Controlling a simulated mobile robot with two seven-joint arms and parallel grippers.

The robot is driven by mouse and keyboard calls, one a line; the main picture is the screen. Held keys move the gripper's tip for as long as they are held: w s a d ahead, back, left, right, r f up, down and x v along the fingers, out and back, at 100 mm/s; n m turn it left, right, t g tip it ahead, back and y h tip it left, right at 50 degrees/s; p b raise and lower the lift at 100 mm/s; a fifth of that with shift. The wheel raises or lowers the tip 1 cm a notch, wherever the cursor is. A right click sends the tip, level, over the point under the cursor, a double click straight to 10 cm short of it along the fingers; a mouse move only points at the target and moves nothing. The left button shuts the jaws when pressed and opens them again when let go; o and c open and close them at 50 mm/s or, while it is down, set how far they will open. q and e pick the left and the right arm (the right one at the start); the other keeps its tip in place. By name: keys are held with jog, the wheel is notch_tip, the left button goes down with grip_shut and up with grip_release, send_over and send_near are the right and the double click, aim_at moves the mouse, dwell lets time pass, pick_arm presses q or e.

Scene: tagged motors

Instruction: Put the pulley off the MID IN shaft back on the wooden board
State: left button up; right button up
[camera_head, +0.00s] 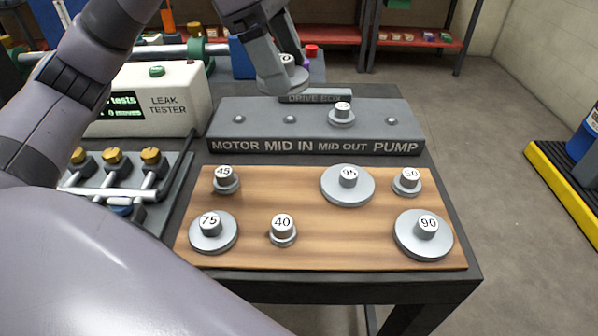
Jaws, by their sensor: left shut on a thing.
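My left gripper (277,72) is shut on a grey pulley (294,82) and holds it in the air above the back of the drive box (230,133). The fingers hide part of this pulley, and its number is too small to read surely. The MID IN shaft (290,119) is a bare stub, clear of the held pulley. A small pulley (342,117) sits on the MID OUT shaft. The wooden board (320,253) lies in front of the box and carries several numbered pulleys, including 45 (226,182), 95 (348,187) and 40 (282,233). My right gripper is out of view.
Also on the board are pulleys 75 (212,233), 90 (425,236) and a small one (407,183) at the back right. Bare wood shows between 45 and 95, and between 40 and 90. The leak tester (155,98) stands left of the box.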

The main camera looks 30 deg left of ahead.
pick_arm(q)
jog(key=b, duration=0.3)
send_over(294, 188)
jog(key=a, duration=0.1)
jog(key=f, duration=1.4)
jog(key=shift+s+a+f, duration=0.2)
jog(key=shift+s+f, duration=0.05)
jog(key=shift+f, duration=2.65)
jog(key=shift+f, duration=0.15)
jog(key=o, duration=1.3)
jog(key=shift+c, duration=0.2)
